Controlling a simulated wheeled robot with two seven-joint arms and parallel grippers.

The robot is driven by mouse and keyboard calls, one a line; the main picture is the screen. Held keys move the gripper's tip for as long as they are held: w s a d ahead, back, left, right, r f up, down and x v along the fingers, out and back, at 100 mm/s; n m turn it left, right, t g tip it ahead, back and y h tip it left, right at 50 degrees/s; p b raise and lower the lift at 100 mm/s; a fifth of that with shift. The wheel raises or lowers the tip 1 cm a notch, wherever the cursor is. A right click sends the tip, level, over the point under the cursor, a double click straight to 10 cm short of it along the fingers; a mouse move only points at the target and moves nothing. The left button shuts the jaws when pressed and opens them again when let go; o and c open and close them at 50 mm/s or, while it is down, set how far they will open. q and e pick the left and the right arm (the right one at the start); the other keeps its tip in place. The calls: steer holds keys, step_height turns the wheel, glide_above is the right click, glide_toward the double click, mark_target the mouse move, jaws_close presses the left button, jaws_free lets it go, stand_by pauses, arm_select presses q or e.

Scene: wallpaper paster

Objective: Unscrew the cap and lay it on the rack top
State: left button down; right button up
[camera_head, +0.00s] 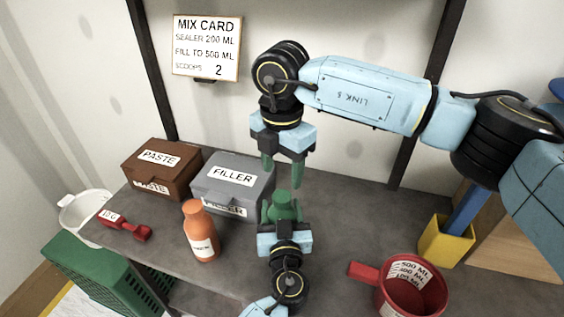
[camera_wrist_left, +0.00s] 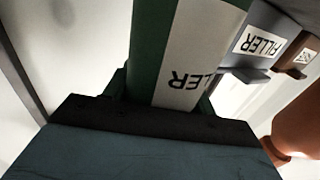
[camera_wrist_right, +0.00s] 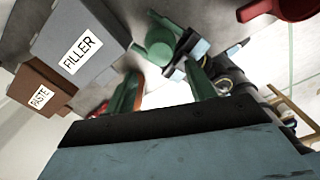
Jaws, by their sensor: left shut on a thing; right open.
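A green bottle (camera_head: 283,210) with a green top stands in the middle of the grey rack top (camera_head: 235,285). Its white label, ending in "LER", shows in the left wrist view (camera_wrist_left: 196,50). My left gripper (camera_head: 283,218) is shut on the bottle from the near side. My right gripper (camera_head: 282,170) is open and empty, pointing down just above the bottle's top. The bottle's round cap (camera_wrist_right: 160,46) shows in the right wrist view, apart from the right fingers. The bottle's lower part is hidden by my left gripper in the head view.
An orange bottle (camera_head: 201,235), a grey FILLER box (camera_head: 240,164), a brown PASTE box (camera_head: 150,180) and a red scoop (camera_head: 125,226) stand to the left. A red measuring cup (camera_head: 425,297) and a yellow holder (camera_head: 445,243) are at the right. Bare rack top lies between.

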mark_target(282, 196)
step_height(282, 196, down, 7)
steer(key=shift+f, duration=0.1)
stand_by(0.3)
